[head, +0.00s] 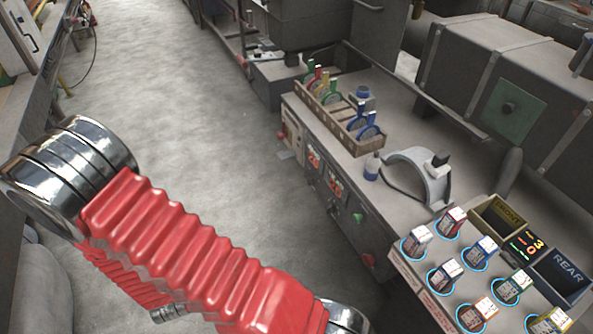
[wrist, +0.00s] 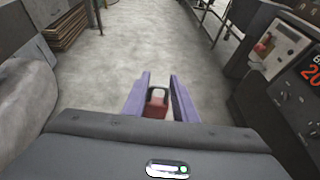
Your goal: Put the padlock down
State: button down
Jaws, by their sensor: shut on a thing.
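In the wrist view a small padlock (wrist: 156,110) with a red body and a pale shackle sits between the two purple fingers of my gripper (wrist: 160,88). The gripper is shut on it and holds it above the grey floor. The shackle points away from the wrist, and part of the body is hidden behind the dark gripper housing. In the head view my red ribbed arm crosses the lower left. The gripper and the padlock do not show there.
The floor (head: 190,90) between the benches is clear.

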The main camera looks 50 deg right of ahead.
jog(key=shift+s, duration=0.2)
jog(key=shift+a, duration=0.1)
jog(key=shift+r, duration=0.1)
